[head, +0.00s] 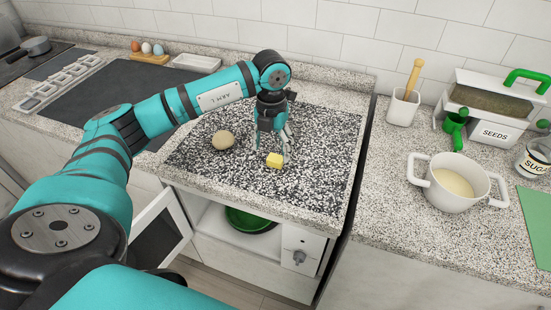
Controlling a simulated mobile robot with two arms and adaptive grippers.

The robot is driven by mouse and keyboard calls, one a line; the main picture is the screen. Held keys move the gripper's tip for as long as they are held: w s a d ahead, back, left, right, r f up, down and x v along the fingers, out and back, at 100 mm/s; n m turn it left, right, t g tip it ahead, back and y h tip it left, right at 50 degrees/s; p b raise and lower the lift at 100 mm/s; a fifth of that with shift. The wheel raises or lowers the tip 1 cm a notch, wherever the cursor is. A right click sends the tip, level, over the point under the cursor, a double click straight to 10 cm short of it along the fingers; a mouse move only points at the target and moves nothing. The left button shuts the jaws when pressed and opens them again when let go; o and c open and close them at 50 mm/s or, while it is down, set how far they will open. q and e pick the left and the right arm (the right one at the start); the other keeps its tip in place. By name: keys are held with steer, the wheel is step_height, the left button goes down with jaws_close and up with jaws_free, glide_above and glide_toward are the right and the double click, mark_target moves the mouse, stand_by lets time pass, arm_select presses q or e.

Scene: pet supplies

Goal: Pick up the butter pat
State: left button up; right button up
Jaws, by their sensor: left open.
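The butter pat (274,161) is a small yellow block on the black-and-white speckled surface at the middle of the head view. My left arm comes in from the left and bends down over this surface. My left gripper (272,145) points down, open, with its fingers right behind and around the upper side of the butter pat. I cannot tell whether the fingers touch it. My right gripper is not in view.
A round beige ball-like object (223,140) lies left of my left gripper. A white pot (449,184), a seeds box (497,131) and a holder with a wooden tool (403,108) stand on the right counter. A green bowl (250,219) sits in the open compartment below.

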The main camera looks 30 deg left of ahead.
mark_target(274, 160)
arm_select(q)
steer(key=f, duration=0.1)
steer(key=f+p, duration=0.1)
steer(key=f, duration=0.1)
steer(key=shift+d+f+p, duration=0.25)
steer(key=shift+f+p, duration=0.05)
steer(key=shift+f, duration=0.65)
steer(key=c, duration=0.9)
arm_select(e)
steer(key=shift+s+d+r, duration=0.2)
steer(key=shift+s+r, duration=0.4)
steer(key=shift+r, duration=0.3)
arm_select(q)
steer(key=shift+w+r, duration=0.1)
